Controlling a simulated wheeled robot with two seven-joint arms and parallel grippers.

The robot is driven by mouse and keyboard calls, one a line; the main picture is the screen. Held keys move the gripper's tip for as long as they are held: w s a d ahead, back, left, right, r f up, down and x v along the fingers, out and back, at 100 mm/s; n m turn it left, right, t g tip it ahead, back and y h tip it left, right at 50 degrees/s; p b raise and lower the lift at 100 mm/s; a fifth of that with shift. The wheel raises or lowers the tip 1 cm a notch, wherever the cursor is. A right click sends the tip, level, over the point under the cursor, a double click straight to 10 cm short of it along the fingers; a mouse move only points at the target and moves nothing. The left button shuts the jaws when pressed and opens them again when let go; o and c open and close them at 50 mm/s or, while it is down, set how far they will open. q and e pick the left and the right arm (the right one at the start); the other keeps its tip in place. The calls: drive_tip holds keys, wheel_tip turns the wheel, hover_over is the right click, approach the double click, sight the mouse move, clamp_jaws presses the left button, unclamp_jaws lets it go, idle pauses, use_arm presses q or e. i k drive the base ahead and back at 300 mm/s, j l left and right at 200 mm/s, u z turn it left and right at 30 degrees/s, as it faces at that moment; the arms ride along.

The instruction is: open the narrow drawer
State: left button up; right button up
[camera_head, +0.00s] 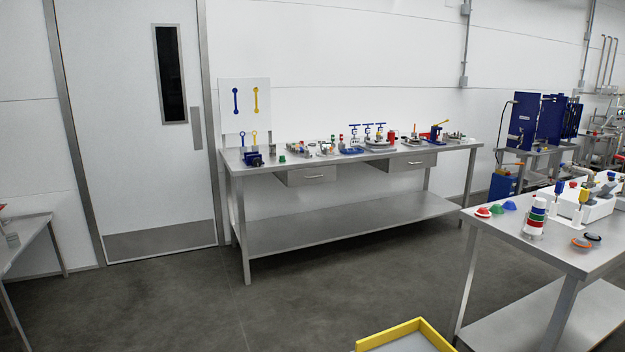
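Two grey metal drawers hang under the top of the long steel workbench (345,212) by the far wall. The left drawer (298,180) has a small bar handle on its front. The right drawer (405,165) also has a bar handle and sits farther along the bench. Both look shut, with their fronts near the bench's front edge. I cannot tell for certain from here which drawer is the narrower one. Neither of my grippers is in view.
Small coloured tools and fixtures stand on the workbench. A second steel table (555,250) with coloured parts is at the right. A yellow-rimmed tray (391,335) shows at the bottom edge. A door (140,150) is at the left. The grey floor (310,290) before the workbench is clear.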

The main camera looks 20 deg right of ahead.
sight(302, 177)
drive_tip(key=i+j+u, duration=0.2)
drive_tip(key=i+j, duration=0.65)
drive_tip(key=i+z, duration=0.1)
drive_tip(key=i, duration=0.7)
drive_tip(key=i+z, duration=0.1)
drive_tip(key=i, duration=0.65)
drive_tip(key=i+j+z, duration=0.1)
drive_tip(key=i, duration=0.7)
drive_tip(key=i+z, duration=0.35)
drive_tip(key=i+j+z, duration=0.1)
drive_tip(key=i+z, duration=0.25)
drive_tip(key=i, duration=0.2)
drive_tip(key=i+j+z, duration=0.2)
drive_tip(key=i+z, duration=0.2)
drive_tip(key=i+l+z, duration=0.1)
drive_tip(key=i+z, duration=0.2)
drive_tip(key=i, duration=0.15)
drive_tip(key=i+z, duration=0.3)
drive_tip(key=i+l, duration=0.05)
drive_tip(key=i, duration=0.05)
